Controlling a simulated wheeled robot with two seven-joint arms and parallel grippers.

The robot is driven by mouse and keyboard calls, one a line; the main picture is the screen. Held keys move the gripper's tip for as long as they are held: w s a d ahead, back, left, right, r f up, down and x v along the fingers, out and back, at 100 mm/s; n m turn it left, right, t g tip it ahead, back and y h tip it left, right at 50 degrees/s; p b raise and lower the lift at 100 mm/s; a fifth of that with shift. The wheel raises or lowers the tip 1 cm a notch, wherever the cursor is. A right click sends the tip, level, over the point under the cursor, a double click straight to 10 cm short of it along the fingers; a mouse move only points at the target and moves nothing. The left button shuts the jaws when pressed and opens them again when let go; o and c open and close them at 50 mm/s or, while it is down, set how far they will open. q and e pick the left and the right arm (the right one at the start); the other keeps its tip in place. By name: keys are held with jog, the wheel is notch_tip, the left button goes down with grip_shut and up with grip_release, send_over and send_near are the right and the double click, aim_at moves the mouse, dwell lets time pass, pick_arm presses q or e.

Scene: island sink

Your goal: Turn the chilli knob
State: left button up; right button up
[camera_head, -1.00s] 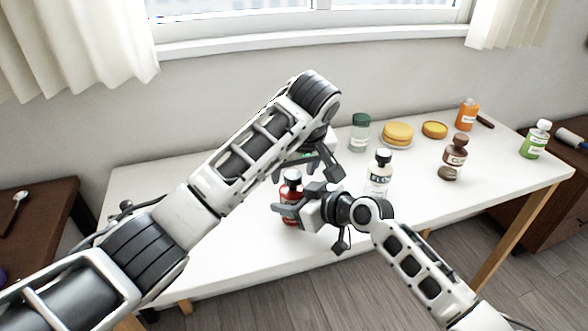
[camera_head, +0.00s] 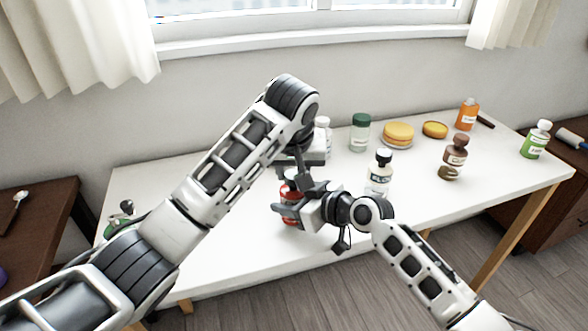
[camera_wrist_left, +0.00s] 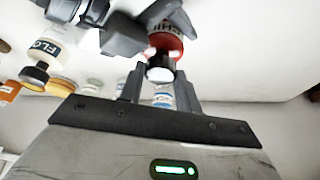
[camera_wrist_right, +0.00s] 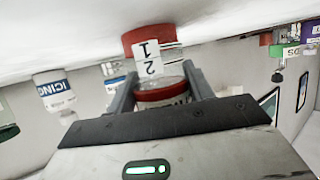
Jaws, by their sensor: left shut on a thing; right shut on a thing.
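The red chilli bottle (camera_head: 290,218) stands on the white table near its front left; its label shows in the left wrist view (camera_wrist_left: 168,44). My right gripper (camera_head: 288,204) is shut on the bottle's body from the side. The right wrist view shows the red bottle (camera_wrist_right: 148,38) with a white numbered part between the fingers. My left gripper (camera_head: 296,177) comes from above and is shut on the bottle's dark cap (camera_wrist_left: 160,70), which lies between its fingers in the left wrist view. The head view hides the cap behind my left gripper.
A white bottle with a black cap (camera_head: 379,175) stands close right of my right gripper. A green-lidded jar (camera_head: 360,133), yellow-lidded jars (camera_head: 398,135), a brown bottle (camera_head: 453,158), an orange bottle (camera_head: 467,115) and a green bottle (camera_head: 535,140) stand farther right. The table's front is clear.

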pick_arm(q)
jog(key=shift+m+h, duration=0.3)
jog(key=shift+m, duration=0.4)
jog(key=o, duration=1)
jog(key=shift+v, duration=4.05)
jog(key=shift+a, duration=0.1)
